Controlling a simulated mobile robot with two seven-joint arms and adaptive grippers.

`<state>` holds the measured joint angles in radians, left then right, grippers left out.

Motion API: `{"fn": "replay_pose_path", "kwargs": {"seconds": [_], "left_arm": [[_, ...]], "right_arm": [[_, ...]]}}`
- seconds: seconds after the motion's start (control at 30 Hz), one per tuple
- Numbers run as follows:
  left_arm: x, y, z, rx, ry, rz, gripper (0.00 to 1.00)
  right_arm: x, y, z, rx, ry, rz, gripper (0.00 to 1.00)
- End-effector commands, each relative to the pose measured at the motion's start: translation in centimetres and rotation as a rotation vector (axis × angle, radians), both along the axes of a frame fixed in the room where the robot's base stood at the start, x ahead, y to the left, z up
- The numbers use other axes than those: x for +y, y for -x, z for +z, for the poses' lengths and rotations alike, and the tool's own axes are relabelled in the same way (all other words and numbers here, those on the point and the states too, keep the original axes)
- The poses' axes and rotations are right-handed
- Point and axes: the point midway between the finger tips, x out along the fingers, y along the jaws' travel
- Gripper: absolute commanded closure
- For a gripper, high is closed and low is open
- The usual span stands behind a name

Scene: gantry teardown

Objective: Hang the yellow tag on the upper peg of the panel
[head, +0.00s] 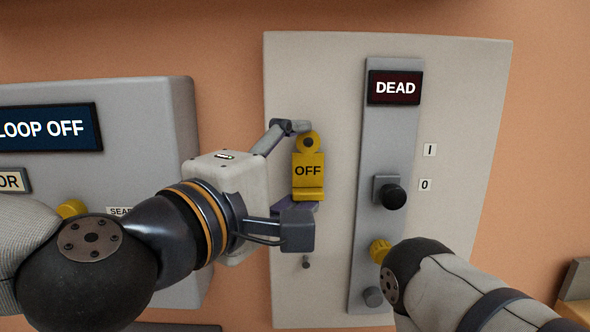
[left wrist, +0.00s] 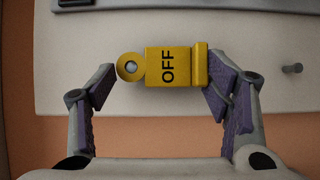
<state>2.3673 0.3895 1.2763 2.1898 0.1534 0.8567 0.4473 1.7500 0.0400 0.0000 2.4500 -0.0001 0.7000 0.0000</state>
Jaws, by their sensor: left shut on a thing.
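The yellow tag (head: 308,170), lettered OFF with a round eye at its top, is upright in front of the pale panel (head: 480,120). A grey, round peg end (head: 308,142) shows inside the eye; it also shows in the left wrist view (left wrist: 130,67). I cannot tell how deep the peg sits. My left gripper (head: 300,167) is shut on the tag, one finger at the eye end and the other at the lipped lower end. The left wrist view shows the tag (left wrist: 168,67) between the fingers. A lower peg (head: 306,262) is bare. My right gripper is out of view.
Right of the tag, a grey strip (head: 383,145) carries a DEAD display (head: 395,88), a black knob (head: 392,196) and a yellow knob (head: 380,250). My right arm covers the strip's lower right. A grey box (head: 150,100) with a LOOP OFF display (head: 45,128) stands left.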

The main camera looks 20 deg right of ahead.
Motion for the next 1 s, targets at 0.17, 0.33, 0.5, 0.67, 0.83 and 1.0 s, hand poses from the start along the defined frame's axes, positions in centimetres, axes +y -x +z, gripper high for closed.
{"fn": "replay_pose_path", "kwargs": {"seconds": [0.17, 0.33, 0.5, 0.67, 0.83, 1.0], "left_arm": [[-0.1, -0.3, 0.0, 0.001, 0.0, 0.0, 0.63], [-0.2, -0.8, 0.0, 0.001, 0.001, 0.001, 0.63], [-0.3, -1.2, 0.0, 0.001, 0.001, 0.001, 0.25], [-0.3, -1.2, 0.0, 0.001, 0.001, 0.001, 0.06], [-0.3, -1.1, 0.0, 0.0, 0.0, 0.0, 0.06], [0.4, -0.5, 0.0, 0.0, 0.0, 0.0, 0.06]], "right_arm": [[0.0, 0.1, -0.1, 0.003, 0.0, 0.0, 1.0], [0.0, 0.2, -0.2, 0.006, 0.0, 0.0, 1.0], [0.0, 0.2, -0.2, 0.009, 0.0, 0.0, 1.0], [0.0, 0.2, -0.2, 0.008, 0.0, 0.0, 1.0], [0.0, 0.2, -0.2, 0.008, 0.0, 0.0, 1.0], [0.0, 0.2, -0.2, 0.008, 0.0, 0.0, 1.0]]}}
